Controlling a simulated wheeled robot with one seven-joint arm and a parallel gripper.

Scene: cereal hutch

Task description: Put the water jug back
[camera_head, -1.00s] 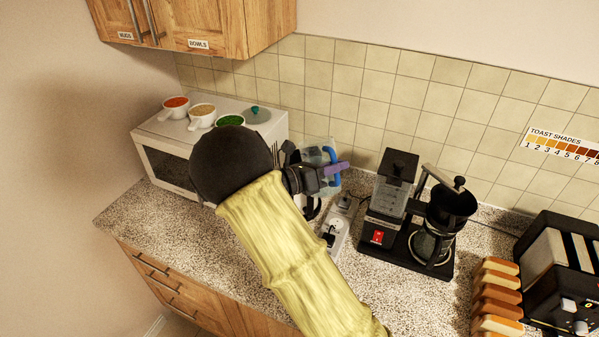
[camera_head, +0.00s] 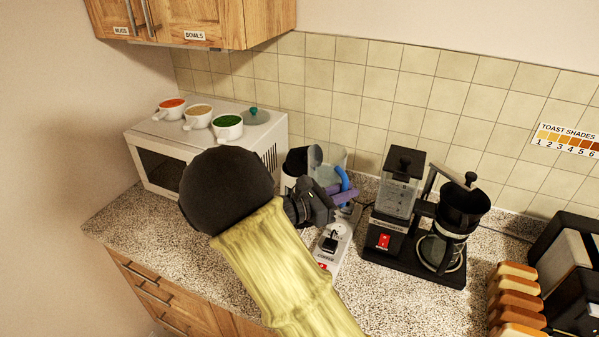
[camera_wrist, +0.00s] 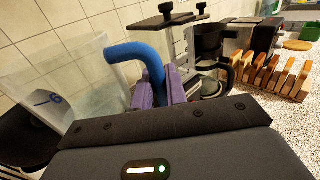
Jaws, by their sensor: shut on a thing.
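The water jug is a clear container with a thick blue handle. In the head view the jug (camera_head: 335,158) is behind my gripper, between the microwave and the coffee maker, and partly hidden. In the wrist view the clear jug (camera_wrist: 75,80) fills the left side, a little tilted in the picture, with a blue mark on its wall. Its blue handle (camera_wrist: 135,52) runs down between the purple fingers of my gripper (camera_wrist: 162,90), which is shut on it. The gripper also shows in the head view (camera_head: 342,192). I cannot tell whether the jug's base touches anything.
A coffee maker (camera_head: 415,215) stands right of my gripper. A white scale-like device (camera_head: 333,245) lies in front. A microwave (camera_head: 160,165) with several cups on top is at left, a dark round item (camera_head: 298,160) beside the jug. Toast slices (camera_head: 515,295) stand at far right.

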